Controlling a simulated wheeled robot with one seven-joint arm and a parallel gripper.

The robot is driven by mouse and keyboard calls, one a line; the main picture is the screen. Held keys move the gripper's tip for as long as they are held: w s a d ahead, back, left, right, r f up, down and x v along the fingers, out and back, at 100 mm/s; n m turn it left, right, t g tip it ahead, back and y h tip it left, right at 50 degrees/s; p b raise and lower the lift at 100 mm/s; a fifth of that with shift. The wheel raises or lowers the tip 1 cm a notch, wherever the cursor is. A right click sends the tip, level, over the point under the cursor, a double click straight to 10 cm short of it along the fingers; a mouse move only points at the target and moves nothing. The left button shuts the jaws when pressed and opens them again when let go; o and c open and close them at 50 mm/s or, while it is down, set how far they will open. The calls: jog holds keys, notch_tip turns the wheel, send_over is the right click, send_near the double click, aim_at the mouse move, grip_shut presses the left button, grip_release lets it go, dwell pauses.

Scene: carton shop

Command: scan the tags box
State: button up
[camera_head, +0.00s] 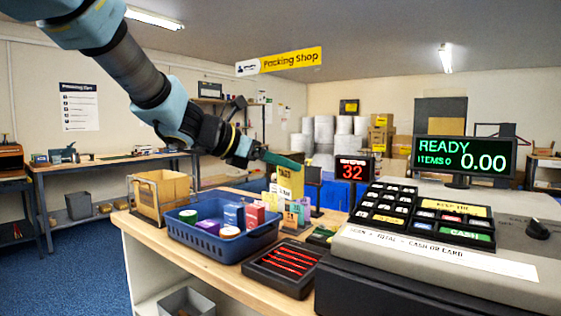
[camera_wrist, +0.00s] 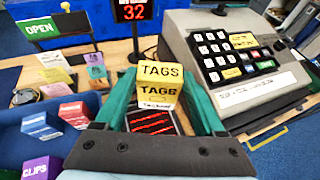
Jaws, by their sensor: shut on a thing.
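The yellow tags box (camera_wrist: 157,88) is between the green fingers of my gripper (camera_wrist: 160,100) in the wrist view, with "TAGS" on two faces and a white label low on the near one. In the head view, my gripper (camera_head: 284,160) holds the tags box (camera_head: 290,182) in the air above the counter. The scanner, a black plate with red lines (camera_head: 283,262), lies on the counter lower than the box. It shows partly behind the box in the wrist view (camera_wrist: 152,122). The register screen (camera_head: 464,155) reads READY, ITEMS 0, 0.00.
A blue basket (camera_head: 220,246) with several small boxes and tins stands left of the scanner. Small coloured cards (camera_head: 297,214) stand behind it. A cardboard carton (camera_head: 160,195) is at the counter's far left. The register (camera_head: 430,245) fills the right. A display reading 32 (camera_head: 352,171) stands behind.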

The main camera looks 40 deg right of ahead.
notch_tip(320, 180, down, 11)
jog(key=b, duration=0.7)
notch_tip(320, 180, up, 12)
jog(key=p, duration=0.8)
jog(key=shift+p, duration=0.4)
jog(key=shift+r, duration=0.1)
